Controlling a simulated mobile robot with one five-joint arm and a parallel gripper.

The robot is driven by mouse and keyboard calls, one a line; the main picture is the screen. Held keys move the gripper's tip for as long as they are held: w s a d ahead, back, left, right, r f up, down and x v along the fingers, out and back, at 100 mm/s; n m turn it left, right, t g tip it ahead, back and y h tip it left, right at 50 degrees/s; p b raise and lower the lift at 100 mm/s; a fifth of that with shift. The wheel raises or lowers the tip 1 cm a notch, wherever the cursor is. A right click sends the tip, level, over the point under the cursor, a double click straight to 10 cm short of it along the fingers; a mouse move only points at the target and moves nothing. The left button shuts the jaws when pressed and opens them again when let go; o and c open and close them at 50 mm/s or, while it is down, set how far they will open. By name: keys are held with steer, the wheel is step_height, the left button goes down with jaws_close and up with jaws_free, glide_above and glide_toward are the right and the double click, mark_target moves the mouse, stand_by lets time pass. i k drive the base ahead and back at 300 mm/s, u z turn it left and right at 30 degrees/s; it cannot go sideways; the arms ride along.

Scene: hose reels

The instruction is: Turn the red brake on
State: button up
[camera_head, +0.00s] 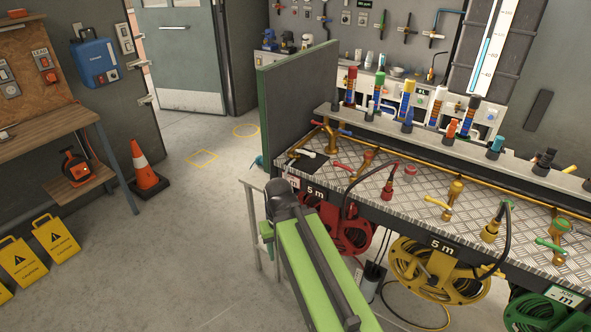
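The red hose reel (345,236) hangs under the front edge of the metal bench, beside a "5 m" label. Part of it is hidden behind my green arm. A dark hose curves down toward the red reel. I cannot tell which red part is the brake, or its setting. My arm reaches up from the bottom to a black joint left of the reel. My gripper is not visible at its end.
The yellow reel (436,272) and green reel (548,313) hang farther right. A dark green panel (299,104) stands at the bench's left end. The floor left of my arm is clear up to the orange cone (146,171) and yellow signs (54,237).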

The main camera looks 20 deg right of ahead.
mark_target(352, 209)
steer(key=u, duration=1.3)
steer(key=k, duration=1.4)
steer(key=u, duration=0.35)
steer(key=i, duration=1)
steer(key=u, duration=0.05)
